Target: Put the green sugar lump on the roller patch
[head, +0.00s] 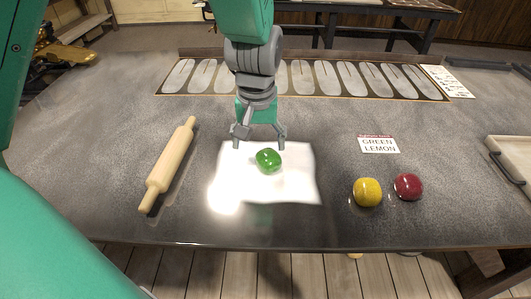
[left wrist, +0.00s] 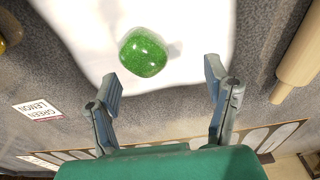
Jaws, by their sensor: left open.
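The green sugar lump (head: 268,160) rests on the white roller patch (head: 300,186), near its middle. It also shows in the left wrist view (left wrist: 143,52), with the white patch (left wrist: 195,30) under it. My left gripper (head: 259,143) is open just behind the lump, its fingers pointing down. In the left wrist view the two fingers (left wrist: 165,87) stand wide apart with nothing between them, and the lump is apart from them, beyond the tips. My right gripper is not in view.
A wooden rolling pin (head: 169,166) lies left of the patch. A yellow lump (head: 367,192) and a red lump (head: 408,186) sit to the right, below a "GREEN LEMON" card (head: 379,145). A slotted board (head: 330,79) lies behind; a tray (head: 513,152) is at far right.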

